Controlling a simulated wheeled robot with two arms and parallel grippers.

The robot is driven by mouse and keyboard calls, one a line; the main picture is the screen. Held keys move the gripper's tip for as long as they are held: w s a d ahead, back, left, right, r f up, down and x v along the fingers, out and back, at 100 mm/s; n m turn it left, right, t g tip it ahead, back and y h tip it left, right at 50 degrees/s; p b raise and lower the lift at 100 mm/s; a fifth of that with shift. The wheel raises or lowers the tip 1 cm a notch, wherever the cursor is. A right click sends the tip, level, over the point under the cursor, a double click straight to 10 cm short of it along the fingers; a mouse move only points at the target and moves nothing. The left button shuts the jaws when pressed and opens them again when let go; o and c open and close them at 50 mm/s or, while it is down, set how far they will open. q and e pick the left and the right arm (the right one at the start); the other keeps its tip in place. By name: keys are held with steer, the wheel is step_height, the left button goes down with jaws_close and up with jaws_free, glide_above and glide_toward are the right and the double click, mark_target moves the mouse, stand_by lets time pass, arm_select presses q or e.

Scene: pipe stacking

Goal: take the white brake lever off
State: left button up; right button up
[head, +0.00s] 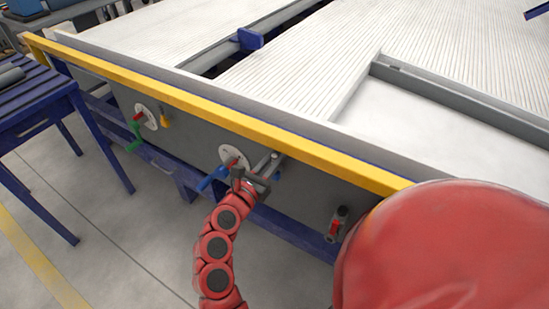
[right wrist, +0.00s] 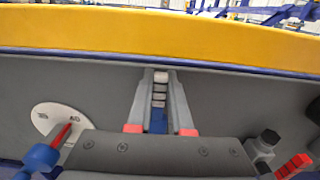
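The white brake lever (head: 274,157) stands out from the grey side panel below the yellow rail. In the right wrist view the lever (right wrist: 160,90) is a narrow pale, ridged piece with blue below it, lying between my fingers. My right gripper (head: 262,172) is at the panel, right around the lever. In the right wrist view its two grey fingers (right wrist: 160,76) lie on either side of the lever with very little room. I cannot tell whether they press on it. My left gripper is not in view.
A white disc (head: 231,155) with a red and blue handle (head: 212,180) is just left of my gripper. Another disc (head: 147,117) with a green handle is farther left. A red-handled valve (head: 335,226) is to the right. The yellow rail (head: 300,150) runs above.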

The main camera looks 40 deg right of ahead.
jaws_close()
stand_by(1.1)
